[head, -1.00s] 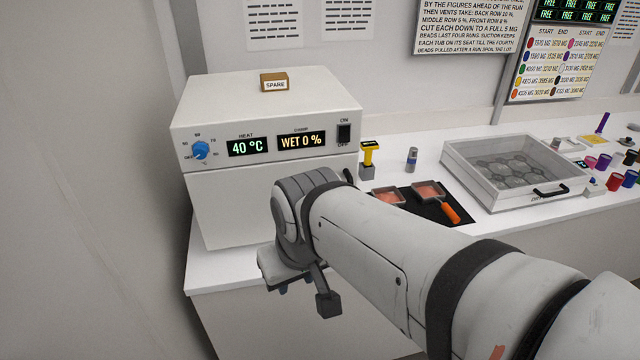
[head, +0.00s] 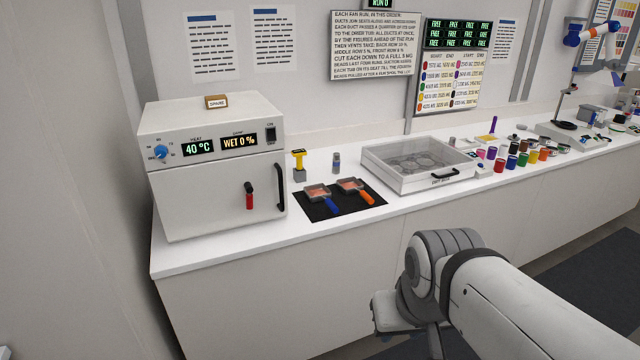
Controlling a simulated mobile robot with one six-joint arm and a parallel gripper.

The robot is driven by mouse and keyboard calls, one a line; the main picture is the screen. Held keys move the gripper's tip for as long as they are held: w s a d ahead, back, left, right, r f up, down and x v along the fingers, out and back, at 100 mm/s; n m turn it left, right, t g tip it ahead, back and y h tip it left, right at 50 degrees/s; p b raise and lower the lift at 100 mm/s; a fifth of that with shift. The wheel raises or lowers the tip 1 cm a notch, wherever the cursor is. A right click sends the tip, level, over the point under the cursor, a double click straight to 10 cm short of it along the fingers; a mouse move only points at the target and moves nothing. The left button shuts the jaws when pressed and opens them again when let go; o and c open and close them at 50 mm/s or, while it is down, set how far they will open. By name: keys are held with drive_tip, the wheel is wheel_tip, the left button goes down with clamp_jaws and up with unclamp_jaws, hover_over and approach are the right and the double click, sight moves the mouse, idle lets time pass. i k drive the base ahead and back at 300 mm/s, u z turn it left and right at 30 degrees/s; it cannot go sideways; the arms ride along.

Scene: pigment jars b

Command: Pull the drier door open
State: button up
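The drier (head: 210,165) is a white box at the left end of the bench in the head view. Its front door (head: 200,205) looks shut flush. A black upright bar handle (head: 281,187) is at the door's right side. A small lever (head: 249,196) with red and black parts is on the door left of the handle. My gripper (head: 408,325) is low at the right, in front of the bench and well apart from the drier. Its fingers are mostly hidden by my wrist, so I cannot tell its opening.
A dark mat (head: 340,200) with two pans, one blue-handled and one orange-handled, lies right of the drier. A yellow-topped tool (head: 298,163) and a small grey jar (head: 336,162) stand behind it. A clear-lidded case (head: 420,165) and several coloured jars are further right.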

sight(197, 199)
drive_tip(key=z, duration=0.15)
drive_tip(key=i, duration=0.85)
drive_tip(key=z, duration=0.25)
